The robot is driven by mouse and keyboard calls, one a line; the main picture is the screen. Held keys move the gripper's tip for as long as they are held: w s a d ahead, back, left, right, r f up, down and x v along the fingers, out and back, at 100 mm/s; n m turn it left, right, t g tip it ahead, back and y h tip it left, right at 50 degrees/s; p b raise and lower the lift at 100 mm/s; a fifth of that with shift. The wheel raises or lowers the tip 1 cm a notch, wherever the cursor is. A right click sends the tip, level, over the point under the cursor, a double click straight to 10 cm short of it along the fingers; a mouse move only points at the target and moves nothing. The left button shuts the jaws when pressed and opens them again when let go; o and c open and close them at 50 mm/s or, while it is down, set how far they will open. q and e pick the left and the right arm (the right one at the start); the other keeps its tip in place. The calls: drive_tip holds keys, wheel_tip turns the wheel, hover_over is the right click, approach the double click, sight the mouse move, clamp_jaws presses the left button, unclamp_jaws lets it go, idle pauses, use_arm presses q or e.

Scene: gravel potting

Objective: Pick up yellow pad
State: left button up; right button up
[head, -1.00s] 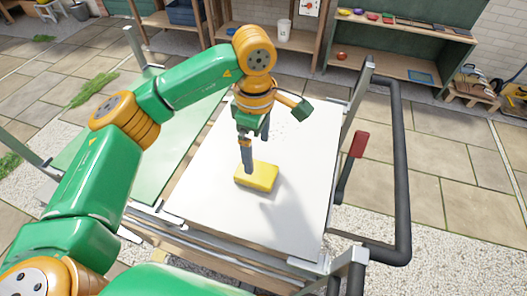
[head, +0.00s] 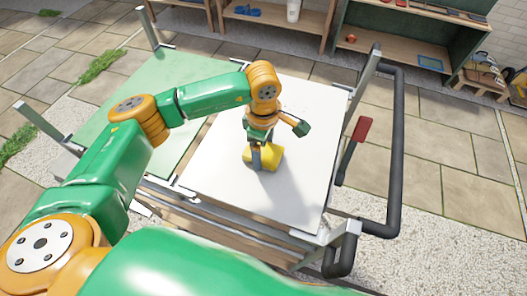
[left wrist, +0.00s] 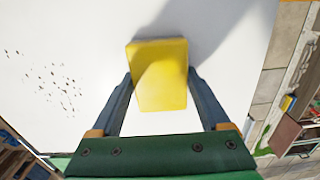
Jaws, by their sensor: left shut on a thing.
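The yellow pad (head: 268,158) is on or just above the white board (head: 300,190), partly hidden behind my left gripper in the head view. My left gripper (head: 256,164) points down at it. In the left wrist view the yellow pad (left wrist: 160,75) sits between the two fingers (left wrist: 160,92), which touch its sides, so the gripper is shut on it. A shadow lies on the board beside the pad. I cannot tell whether the pad touches the board. My right gripper is not in view.
A green panel (head: 135,110) lies left of the white board. A black tubular rail (head: 397,150) and a red-handled lever (head: 362,130) stand at the right edge. Dark specks (left wrist: 50,85) are scattered on the board. A shelf (head: 390,50) stands behind on the paving.

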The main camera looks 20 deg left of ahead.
sight(264, 151)
use_arm(q)
drive_tip(key=shift+w, duration=0.1)
wheel_tip(264, 151, up, 9)
drive_tip(key=b, duration=0.3)
drive_tip(key=shift+r, duration=0.5)
